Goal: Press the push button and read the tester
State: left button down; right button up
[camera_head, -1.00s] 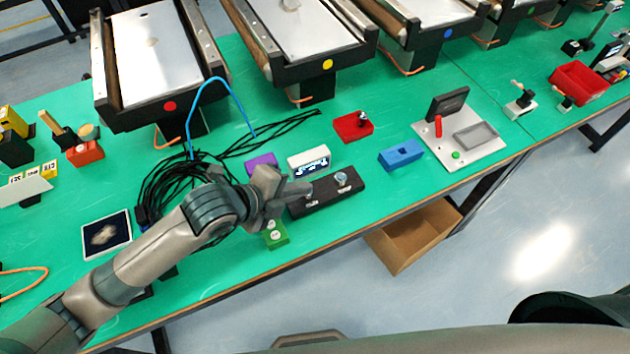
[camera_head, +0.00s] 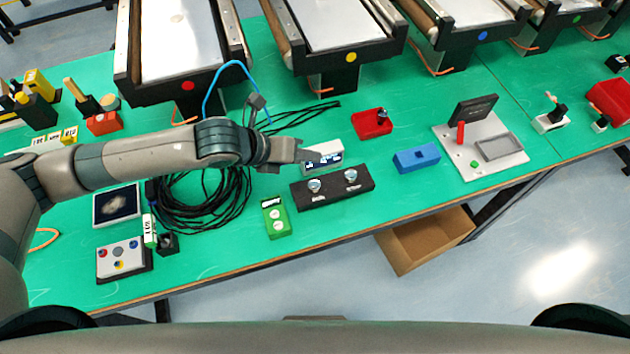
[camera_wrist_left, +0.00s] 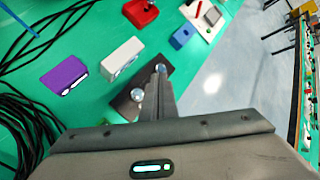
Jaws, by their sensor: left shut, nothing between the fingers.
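A black box (camera_head: 332,198) with two round silver buttons on top, the left one (camera_head: 314,185) and the right one (camera_head: 351,175), sits near the table's front edge. Just behind it is a white box with a small lit display (camera_head: 330,160); its text is too small to read. My left gripper (camera_head: 312,155) is shut and empty. In the head view it overlaps the left part of the white box. In the left wrist view its fingertips (camera_wrist_left: 155,80) show over the black box (camera_wrist_left: 128,104), between its two silver buttons. My right gripper is out of view.
A green box (camera_head: 276,218) with white buttons stands left of the black box. A blue block (camera_head: 416,158) and a red box (camera_head: 371,124) are to the right. Black cables (camera_head: 200,205) lie coiled under my left arm. A purple box (camera_wrist_left: 65,76) shows in the left wrist view.

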pick_arm(q)
jog(key=b, duration=0.6)
send_over(310, 187)
notch_tip(310, 187, down, 6)
jog(key=shift+f, duration=0.15)
jog(key=shift+f+b, duration=0.55)
jog(key=shift+f, duration=0.65)
jog(key=shift+f, duration=0.1)
dwell(0.9)
jog(key=shift+f, duration=0.1)
jog(key=shift+f, duration=0.25)
